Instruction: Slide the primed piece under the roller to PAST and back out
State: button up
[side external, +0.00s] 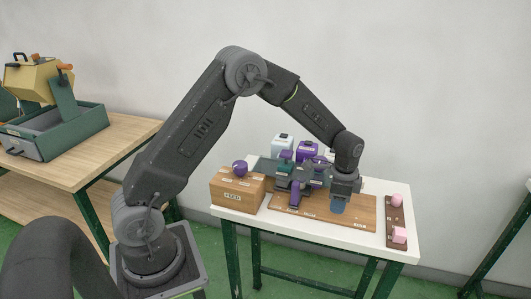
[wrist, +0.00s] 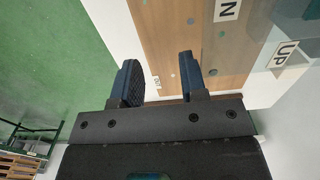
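My gripper (side external: 338,210) hangs, fingers down, over the right part of a wooden board (side external: 360,220) on the white table. In the wrist view its two dark blue fingers (wrist: 159,78) stand apart with nothing held between them; only board and floor show beyond. A dark green and purple device (side external: 287,182), perhaps the roller, stands at the board's left, left of my gripper. Its details are too small to read. I cannot tell which piece is the primed one.
A cardboard box (side external: 237,196) with a purple ball (side external: 240,169) on top stands at the table's left. White and purple containers (side external: 307,150) stand behind the device.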

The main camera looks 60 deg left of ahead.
jog(key=w+d, duration=0.4)
jog(key=w, duration=0.1)
jog(key=shift+w+d, duration=0.1)
jog(key=shift+d, duration=0.3)
notch_tip(320, 180, up, 14)
jog(key=r, duration=0.1)
jog(key=s+r+n+t, duration=0.2)
jog(key=s+r+n, duration=0.1)
jog(key=s+r, duration=0.45)
jog(key=s+a+n+t, duration=0.1)
jog(key=s+n, duration=0.1)
jog(key=s, duration=0.8)
jog(key=s+r+n+t, duration=0.1)
jog(key=s+n+t, duration=0.1)
jog(key=s, duration=0.9)
jog(key=shift+a+n, duration=0.35)
jog(key=shift+n, duration=0.05)
